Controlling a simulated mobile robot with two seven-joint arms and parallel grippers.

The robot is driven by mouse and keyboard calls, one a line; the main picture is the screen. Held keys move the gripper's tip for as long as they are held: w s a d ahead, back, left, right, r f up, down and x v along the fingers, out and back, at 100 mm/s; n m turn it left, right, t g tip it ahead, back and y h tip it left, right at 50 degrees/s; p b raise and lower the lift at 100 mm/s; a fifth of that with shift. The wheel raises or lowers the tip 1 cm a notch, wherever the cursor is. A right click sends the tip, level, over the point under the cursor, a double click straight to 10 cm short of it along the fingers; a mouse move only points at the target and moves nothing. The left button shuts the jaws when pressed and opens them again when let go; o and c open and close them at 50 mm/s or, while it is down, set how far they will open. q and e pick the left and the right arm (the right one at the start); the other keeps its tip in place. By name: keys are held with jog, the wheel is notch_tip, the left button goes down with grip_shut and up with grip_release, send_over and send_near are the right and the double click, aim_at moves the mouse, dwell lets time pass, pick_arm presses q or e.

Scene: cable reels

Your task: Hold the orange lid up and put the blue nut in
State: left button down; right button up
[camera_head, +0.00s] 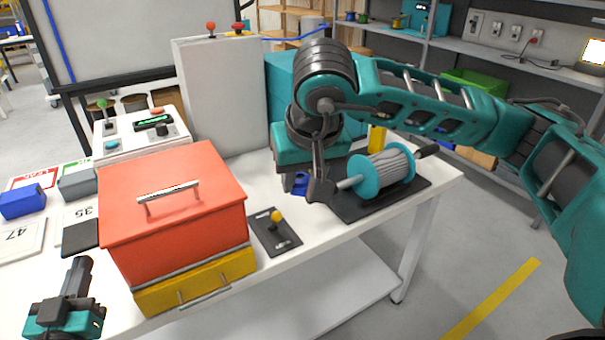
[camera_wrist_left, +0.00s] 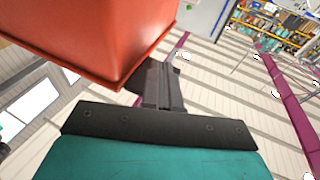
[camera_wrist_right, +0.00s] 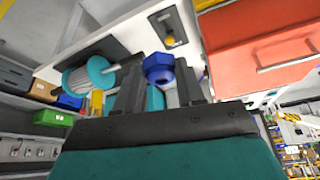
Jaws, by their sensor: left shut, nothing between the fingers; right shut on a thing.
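My left gripper (camera_head: 80,272) is shut and empty, low beside the box's left front. In the left wrist view its fingers (camera_wrist_left: 160,85) are together near an orange corner (camera_wrist_left: 100,40); whether they touch it I cannot tell. My right gripper (camera_head: 312,190) is shut on the blue nut (camera_wrist_right: 158,68), above the table right of the box. In the head view the nut (camera_head: 299,184) is partly hidden by the gripper.
A teal cable reel (camera_head: 382,174) on a dark base stands right of my right gripper. A small plate with a yellow-knobbed lever (camera_head: 276,228) lies between box and reel. A grey cabinet (camera_head: 215,95) and a control panel (camera_head: 140,135) stand behind the box.

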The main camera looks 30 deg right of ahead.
aim_at(72, 246)
pick_arm(q)
jog(key=r, duration=0.2)
jog(key=w+r, duration=0.1)
jog(key=r, duration=0.2)
jog(key=w+r, duration=0.1)
jog(key=r, duration=0.2)
jog(key=shift+d+r, duration=0.15)
jog(key=shift+d, duration=0.1)
jog(key=r, duration=0.2)
jog(key=w+r, duration=0.2)
jog(key=r, duration=0.1)
jog(key=shift+w+r, duration=0.1)
jog(key=shift+r, duration=0.2)
jog(key=w+r, duration=0.8)
jog(key=w, duration=0.1)
jog(key=shift+r, duration=0.35)
jog(key=shift+w, duration=0.1)
